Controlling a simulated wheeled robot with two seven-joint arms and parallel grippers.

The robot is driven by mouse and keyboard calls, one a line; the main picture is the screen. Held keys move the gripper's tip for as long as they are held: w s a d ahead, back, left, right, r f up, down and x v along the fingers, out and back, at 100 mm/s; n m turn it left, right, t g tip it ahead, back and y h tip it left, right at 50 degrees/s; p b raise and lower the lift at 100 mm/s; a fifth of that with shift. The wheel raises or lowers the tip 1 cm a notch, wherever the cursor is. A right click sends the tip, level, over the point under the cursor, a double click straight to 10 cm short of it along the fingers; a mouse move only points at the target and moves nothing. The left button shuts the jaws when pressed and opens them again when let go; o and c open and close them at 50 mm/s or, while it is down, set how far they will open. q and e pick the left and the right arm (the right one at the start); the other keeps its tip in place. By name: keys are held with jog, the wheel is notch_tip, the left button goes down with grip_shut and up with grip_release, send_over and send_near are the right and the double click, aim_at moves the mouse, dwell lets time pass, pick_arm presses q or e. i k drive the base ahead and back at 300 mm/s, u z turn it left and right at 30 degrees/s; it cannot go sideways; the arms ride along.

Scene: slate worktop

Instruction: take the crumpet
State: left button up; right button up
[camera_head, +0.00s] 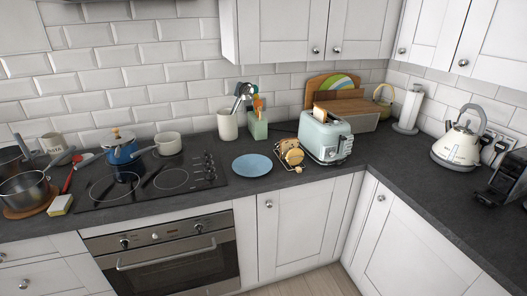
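Beside the toaster, a small wire rack (299,168) holds round, golden-brown bread pieces that look like crumpets (290,148). They lean close together, so I cannot tell exactly how many there are. The pale green toaster (326,138) stands just right of them, with a piece of bread (320,114) showing in its top slot. I cannot tell whether that piece is a crumpet. Neither of my grippers is in view.
A blue plate (252,165) lies left of the rack, on bare worktop. The hob (150,185) with a blue pot (121,150) is further left. A wooden bread bin (352,108) stands behind the toaster. A kettle (458,143) is at right. The right front worktop (410,185) is clear.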

aim_at(294, 153)
jog(key=z, duration=0.3)
jog(key=i, duration=0.95)
jog(key=z, duration=0.85)
